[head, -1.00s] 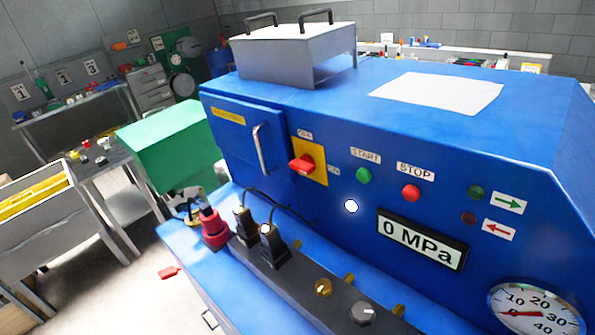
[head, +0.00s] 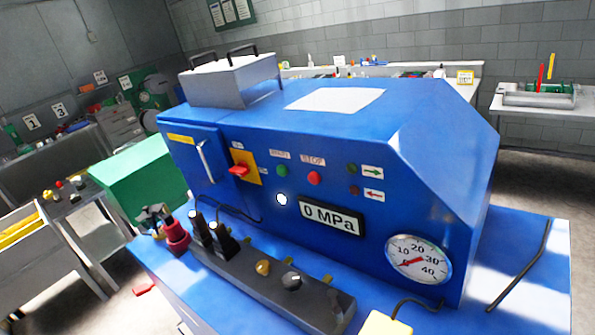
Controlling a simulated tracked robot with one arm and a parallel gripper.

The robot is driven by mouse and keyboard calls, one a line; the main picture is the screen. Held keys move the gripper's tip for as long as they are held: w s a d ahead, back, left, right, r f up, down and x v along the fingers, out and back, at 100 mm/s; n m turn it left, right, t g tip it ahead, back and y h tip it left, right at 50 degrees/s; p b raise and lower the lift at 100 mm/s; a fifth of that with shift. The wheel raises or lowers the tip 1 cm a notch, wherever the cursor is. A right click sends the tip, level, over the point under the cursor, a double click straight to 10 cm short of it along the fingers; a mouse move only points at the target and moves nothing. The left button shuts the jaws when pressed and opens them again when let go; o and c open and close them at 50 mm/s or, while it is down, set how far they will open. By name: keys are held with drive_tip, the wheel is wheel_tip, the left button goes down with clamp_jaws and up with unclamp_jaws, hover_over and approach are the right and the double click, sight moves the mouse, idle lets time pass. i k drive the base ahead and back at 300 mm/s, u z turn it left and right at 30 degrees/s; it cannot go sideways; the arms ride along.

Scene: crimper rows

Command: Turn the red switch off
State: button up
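The red switch (head: 239,170) is a rotary knob on a yellow plate (head: 252,180) on the front of the blue machine (head: 330,150), right of the cabinet door handle. Its handle looks roughly horizontal. The labels beside it are too small to read. My gripper does not show in the head view, so its place relative to the switch and its opening cannot be seen.
A green START button (head: 282,170), a red STOP button (head: 314,178), a display (head: 331,217) reading 0 MPa and a gauge (head: 418,258) are on the panel. A black strip with plugs and knobs (head: 270,285) lies before it. A dark bent rod (head: 522,268) lies at right.

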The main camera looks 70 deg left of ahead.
sight(243, 169)
drive_tip(key=z, duration=0.6)
drive_tip(key=k, duration=2.05)
drive_tip(key=u, duration=1.05)
drive_tip(key=i, duration=1.65)
